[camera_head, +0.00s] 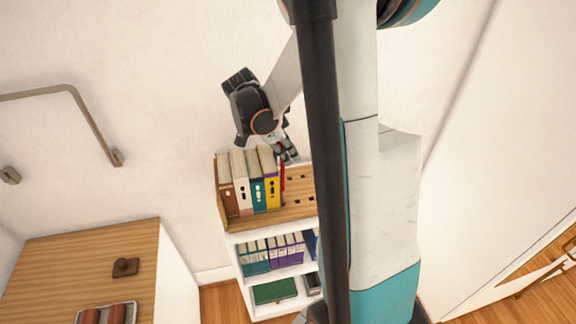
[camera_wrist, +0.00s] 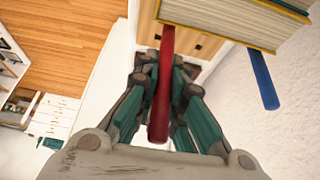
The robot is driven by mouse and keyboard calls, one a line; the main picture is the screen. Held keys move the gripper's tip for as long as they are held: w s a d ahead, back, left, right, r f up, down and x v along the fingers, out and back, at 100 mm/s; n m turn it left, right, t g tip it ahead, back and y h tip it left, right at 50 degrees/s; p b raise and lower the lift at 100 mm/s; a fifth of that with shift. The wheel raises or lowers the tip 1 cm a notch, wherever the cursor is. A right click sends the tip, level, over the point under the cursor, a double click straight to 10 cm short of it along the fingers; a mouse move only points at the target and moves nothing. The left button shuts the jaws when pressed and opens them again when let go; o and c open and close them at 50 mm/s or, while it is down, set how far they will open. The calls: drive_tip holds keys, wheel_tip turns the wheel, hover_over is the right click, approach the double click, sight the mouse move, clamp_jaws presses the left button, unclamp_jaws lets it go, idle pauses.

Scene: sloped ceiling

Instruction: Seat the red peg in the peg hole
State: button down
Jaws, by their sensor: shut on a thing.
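My gripper (camera_wrist: 164,68) is shut on the red peg (camera_wrist: 161,88), which runs lengthwise between the fingers in the wrist view. In the head view my gripper (camera_head: 286,150) is above the shelf top, and a thin part of the red peg (camera_head: 283,178) shows beside the yellow binder. The wooden shelf top (camera_head: 298,213) has several dark holes right of the binders. A dark peg hole (camera_wrist: 198,46) shows in the wrist view, just right of the peg. I cannot tell whether the peg's far end touches the wood.
Several binders (camera_head: 243,191) stand close left of the peg; a book (camera_wrist: 222,20) is close to it in the wrist view. A blue peg (camera_wrist: 263,80) is to the right there. A wooden-topped cabinet (camera_head: 75,262) stands left of the shelf.

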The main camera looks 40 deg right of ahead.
drive_tip(key=shift+f, duration=2.15)
drive_tip(key=shift+b, duration=0.35)
drive_tip(key=c, duration=1.7)
unclamp_jaws()
drive_tip(key=shift+f, duration=0.1)
drive_tip(key=p+v, duration=0.1)
drive_tip(key=v, duration=1.1)
drive_tip(key=shift+a, duration=0.1)
